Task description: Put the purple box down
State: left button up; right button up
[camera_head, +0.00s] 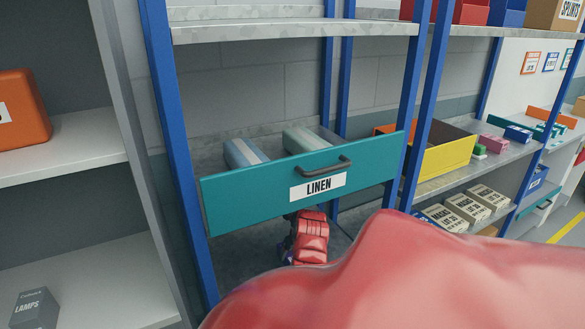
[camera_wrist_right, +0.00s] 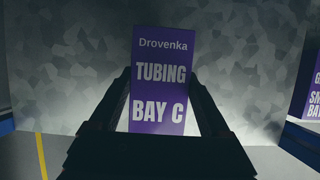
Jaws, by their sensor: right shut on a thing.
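The purple box (camera_wrist_right: 160,52) shows in the right wrist view, with white lettering reading Drovenka, TUBING, BAY C. My right gripper (camera_wrist_right: 158,85) is shut on it, one dark finger on each side. Behind the box is a mottled grey metal surface; I cannot tell whether the box touches it. My left gripper is not in view.
The teal drawer (camera_head: 235,205) marked LINEN stands open above my right wrist. Blue rack posts (camera_head: 176,150) flank it. At the right edge of the wrist view is another purple box (camera_wrist_right: 313,95), cut off. A yellow bin (camera_head: 445,158) and cartons (camera_head: 465,207) stand to the right.

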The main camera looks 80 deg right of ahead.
notch_tip(320, 180, down, 3)
jog(key=shift+a+r+p, duration=0.1)
jog(key=shift+p, duration=0.25)
